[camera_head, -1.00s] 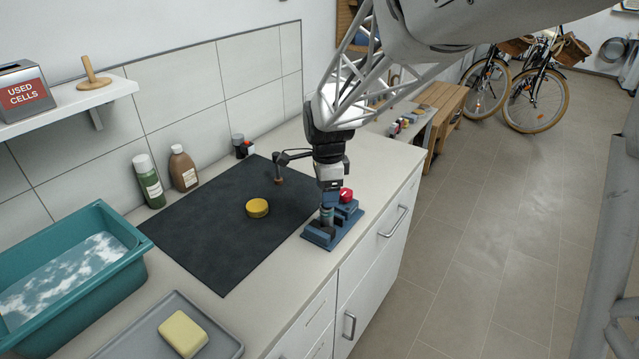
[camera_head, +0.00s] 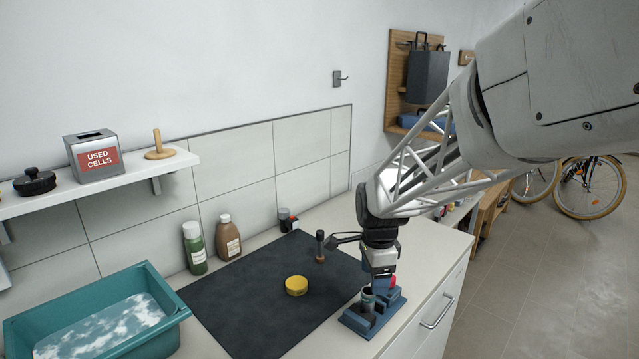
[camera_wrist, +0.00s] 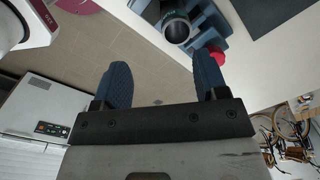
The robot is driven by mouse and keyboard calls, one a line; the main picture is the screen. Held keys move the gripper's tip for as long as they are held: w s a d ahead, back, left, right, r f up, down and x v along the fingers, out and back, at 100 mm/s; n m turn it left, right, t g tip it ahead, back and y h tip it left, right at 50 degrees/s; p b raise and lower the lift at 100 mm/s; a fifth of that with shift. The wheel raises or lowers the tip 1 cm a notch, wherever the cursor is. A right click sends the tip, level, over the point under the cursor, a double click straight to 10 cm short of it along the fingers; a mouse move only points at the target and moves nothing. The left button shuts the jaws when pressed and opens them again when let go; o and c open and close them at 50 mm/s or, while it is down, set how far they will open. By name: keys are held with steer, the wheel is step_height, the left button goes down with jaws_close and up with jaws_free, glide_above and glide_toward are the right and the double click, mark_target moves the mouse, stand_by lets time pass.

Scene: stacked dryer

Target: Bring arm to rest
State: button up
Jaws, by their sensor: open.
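My gripper (camera_head: 381,272) hangs at the end of my arm over the counter, beside and just above a blue fixture (camera_head: 385,318). In the wrist view my gripper (camera_wrist: 160,68) has its two dark blue fingers spread apart with nothing between them. The fixture (camera_wrist: 208,28) shows beyond the fingertips there, holding a dark hollow cylinder (camera_wrist: 177,29). A red knob (camera_wrist: 213,57) sits at the fixture, near the right finger in the picture. In the head view my wrist partly hides the fixture and the fingertips are hard to make out.
A black mat (camera_head: 240,305) carries a yellow round tin (camera_head: 296,285). Two bottles, green (camera_head: 195,250) and brown (camera_head: 229,240), stand by the tiled wall. A teal basin (camera_head: 165,333) is at left, under a shelf (camera_head: 110,185). Open floor (camera_head: 505,290) lies right of the counter.

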steer(key=s+d+r+n+t, duration=0.1)
steer(key=s+r+n, duration=0.3)
steer(key=s+n, duration=0.4)
steer(key=s+d+r+n+t, duration=0.1)
steer(key=s+d+r+n, duration=0.2)
steer(key=s+n, duration=0.5)
steer(key=s, duration=1.1)
steer(key=shift+r, duration=0.35)
steer(key=shift+w, duration=0.1)
stand_by(0.6)
